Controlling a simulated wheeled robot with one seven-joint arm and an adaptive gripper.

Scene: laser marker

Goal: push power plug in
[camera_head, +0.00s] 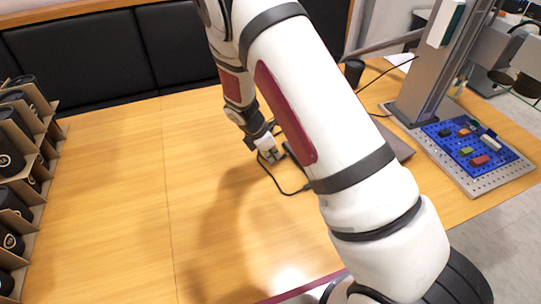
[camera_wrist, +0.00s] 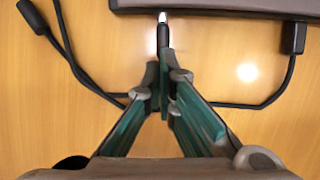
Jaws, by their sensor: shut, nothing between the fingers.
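A black plug with a silver tip (camera_wrist: 163,36) lies straight ahead of my fingertips in the wrist view. Its tip is at the near edge of a dark flat device (camera_wrist: 230,8); I cannot tell whether the tip is inside a socket. My gripper (camera_wrist: 165,62) is shut and empty, with its fingertips at the back end of the plug and hiding part of it. In the head view my gripper (camera_head: 270,156) is low over the wooden table, and my arm hides most of the device.
A second black connector (camera_wrist: 293,38) sits at the device's edge on the right, with a cable (camera_wrist: 250,104) running behind my fingers. Another connector (camera_wrist: 32,17) lies at upper left.

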